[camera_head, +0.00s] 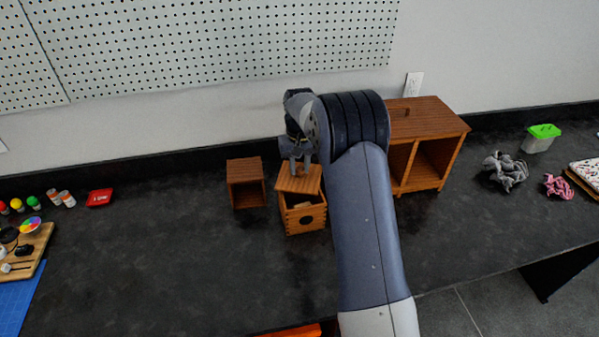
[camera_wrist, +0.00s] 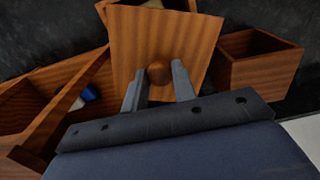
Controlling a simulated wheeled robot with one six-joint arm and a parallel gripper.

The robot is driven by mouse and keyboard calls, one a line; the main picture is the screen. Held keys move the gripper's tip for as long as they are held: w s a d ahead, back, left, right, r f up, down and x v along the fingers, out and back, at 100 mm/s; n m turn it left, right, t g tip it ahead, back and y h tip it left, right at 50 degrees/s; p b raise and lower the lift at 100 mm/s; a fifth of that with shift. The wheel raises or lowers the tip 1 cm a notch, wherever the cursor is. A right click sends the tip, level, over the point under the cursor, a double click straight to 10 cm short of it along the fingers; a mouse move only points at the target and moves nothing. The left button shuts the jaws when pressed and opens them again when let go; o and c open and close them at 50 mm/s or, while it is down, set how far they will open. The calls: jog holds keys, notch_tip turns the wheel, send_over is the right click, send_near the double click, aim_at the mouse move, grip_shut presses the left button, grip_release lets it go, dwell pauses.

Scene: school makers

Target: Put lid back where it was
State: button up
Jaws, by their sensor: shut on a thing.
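The wooden lid (camera_head: 299,180) is a flat square panel over the small wooden box (camera_head: 305,218) in the head view. The lid's round knob sits between my gripper's fingers (camera_wrist: 159,84) in the wrist view, and the gripper is shut on it. The lid (camera_wrist: 165,38) looks tilted and leaves part of the box's opening uncovered toward the front, where something pale shows inside. I cannot tell whether the lid touches the box rim. The box also shows behind the lid in the wrist view (camera_wrist: 185,5).
A small open wooden cube (camera_head: 245,184) stands just left of the box. A larger wooden cabinet (camera_head: 432,122) stands to the right, partly behind my arm. Grey crumpled cloth (camera_head: 504,171) and a green-lidded container (camera_head: 541,138) lie farther right.

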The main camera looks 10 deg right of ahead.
aim_at(300, 169)
notch_tip(300, 169, down, 3)
jog(key=shift+f+p, duration=0.1)
jog(key=shift+p, duration=0.2)
grip_shut()
jog(key=o, duration=1)
grip_release()
notch_tip(300, 169, up, 12)
jog(key=shift+r+b, duration=0.1)
jog(key=shift+b, duration=0.75)
